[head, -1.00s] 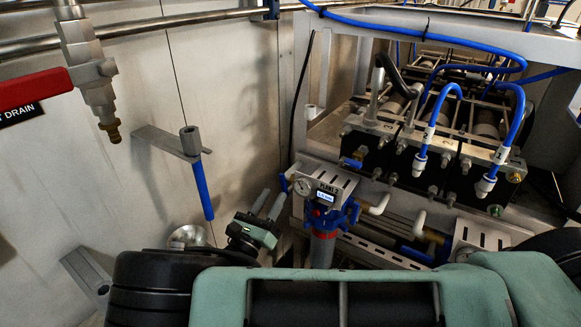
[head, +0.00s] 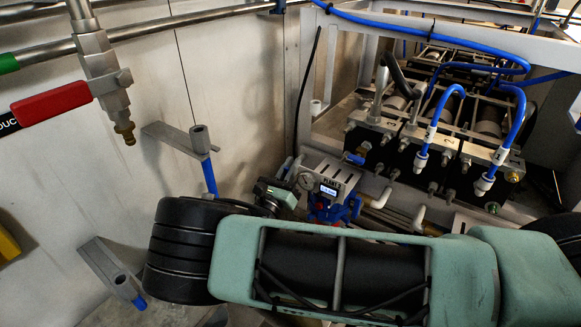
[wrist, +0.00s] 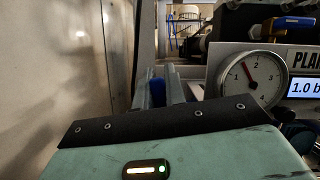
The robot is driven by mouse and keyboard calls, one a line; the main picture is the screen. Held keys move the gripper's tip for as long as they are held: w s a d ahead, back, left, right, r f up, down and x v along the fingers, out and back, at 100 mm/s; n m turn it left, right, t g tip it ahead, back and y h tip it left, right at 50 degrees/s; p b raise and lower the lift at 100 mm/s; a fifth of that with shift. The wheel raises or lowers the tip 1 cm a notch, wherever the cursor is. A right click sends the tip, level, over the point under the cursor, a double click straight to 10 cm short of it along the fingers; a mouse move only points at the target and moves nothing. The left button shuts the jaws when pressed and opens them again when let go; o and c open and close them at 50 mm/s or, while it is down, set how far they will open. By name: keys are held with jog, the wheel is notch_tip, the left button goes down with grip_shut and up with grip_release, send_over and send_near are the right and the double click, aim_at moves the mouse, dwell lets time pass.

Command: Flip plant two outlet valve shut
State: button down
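The outlet valve's blue handle (wrist: 158,88) shows between my two fingers in the wrist view, at the left of the plant panel (wrist: 304,58). In the head view my gripper (head: 290,168) reaches to the left side of that panel (head: 333,178), and its fingers hide most of the handle there. The fingers (wrist: 160,88) stand apart on either side of the blue handle. I cannot tell whether they touch it. The panel carries a round gauge (wrist: 251,80) and a lit display (wrist: 303,87). The valve body is hidden.
A red-handled valve (head: 52,103) hangs at the upper left. A bracket with a blue-tipped fitting (head: 200,140) sticks out of the metal wall left of my arm. Pump blocks with blue hoses (head: 458,92) stand to the right. A second bracket (head: 112,270) is low on the left.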

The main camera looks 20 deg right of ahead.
jog(key=shift+s+d+f+m+g+h+b, duration=0.1)
jog(key=shift+s+m+g+h+b, duration=0.1)
jog(key=shift+m+b, duration=0.3)
jog(key=shift+s+d+f+m+g+h+b, duration=0.1)
jog(key=shift+m+g+b, duration=0.1)
jog(key=shift+m+b, duration=0.3)
jog(key=shift+s+d+r+m+g+h, duration=0.15)
jog(key=shift+r+m+g+h, duration=0.15)
jog(key=shift+m, duration=0.7)
jog(key=c, duration=1.4)
grip_release()
jog(key=shift+f, duration=0.1)
jog(key=shift+c, duration=0.2)
